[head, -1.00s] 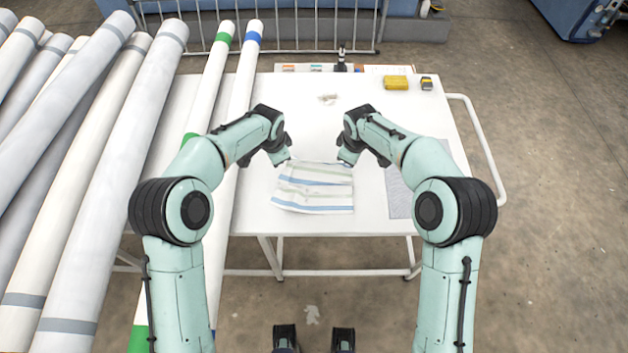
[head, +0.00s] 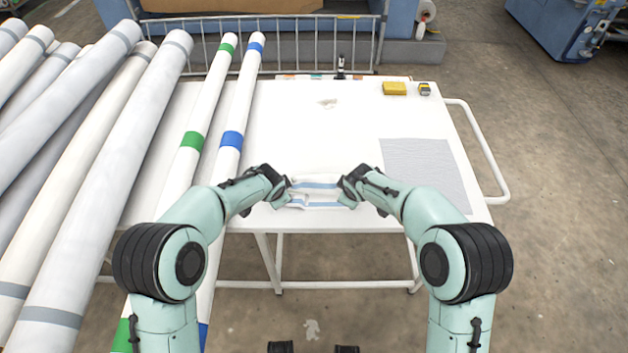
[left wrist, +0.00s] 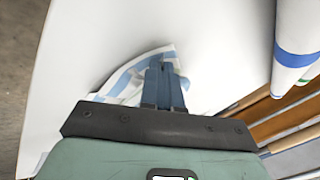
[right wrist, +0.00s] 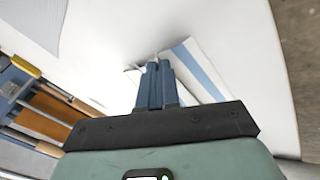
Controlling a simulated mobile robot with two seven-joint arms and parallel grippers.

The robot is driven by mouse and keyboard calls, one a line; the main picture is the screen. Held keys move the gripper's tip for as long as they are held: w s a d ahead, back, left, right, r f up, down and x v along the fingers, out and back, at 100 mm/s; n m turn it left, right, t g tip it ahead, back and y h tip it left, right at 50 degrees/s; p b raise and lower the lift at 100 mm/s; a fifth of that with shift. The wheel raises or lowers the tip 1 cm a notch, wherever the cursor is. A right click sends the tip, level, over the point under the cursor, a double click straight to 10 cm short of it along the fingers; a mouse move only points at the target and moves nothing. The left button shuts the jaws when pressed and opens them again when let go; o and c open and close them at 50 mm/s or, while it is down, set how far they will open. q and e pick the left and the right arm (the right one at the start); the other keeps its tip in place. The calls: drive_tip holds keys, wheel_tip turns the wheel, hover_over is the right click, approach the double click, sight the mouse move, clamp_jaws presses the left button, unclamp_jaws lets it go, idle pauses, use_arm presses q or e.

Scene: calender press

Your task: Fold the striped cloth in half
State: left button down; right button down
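The striped cloth (head: 318,193), white with blue bands, lies doubled over in a narrow strip near the front edge of the white table. My left gripper (head: 287,200) is at its left end. In the left wrist view the fingers (left wrist: 163,72) are closed together on the cloth (left wrist: 130,80). My right gripper (head: 350,199) is at its right end. In the right wrist view the fingers (right wrist: 154,72) are closed together on the cloth (right wrist: 200,68). The pinched cloth between the fingertips is mostly hidden by the fingers.
The white table (head: 300,140) is clear behind the cloth. A grey sheet (head: 425,170) lies to the right. A yellow block (head: 395,88) and a tape measure (head: 424,89) sit at the back right. Long rolls (head: 120,170) lie along the left. A crumpled scrap (head: 327,103) lies farther back.

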use_arm(q)
drive_tip(key=c, duration=1)
unclamp_jaws()
use_arm(e)
drive_tip(key=c, duration=1)
unclamp_jaws()
use_arm(q)
drive_tip(key=shift+s, duration=0.15)
use_arm(e)
drive_tip(key=shift+s, duration=0.15)
use_arm(q)
drive_tip(key=shift+f, duration=0.15)
use_arm(e)
drive_tip(key=shift+f, duration=0.15)
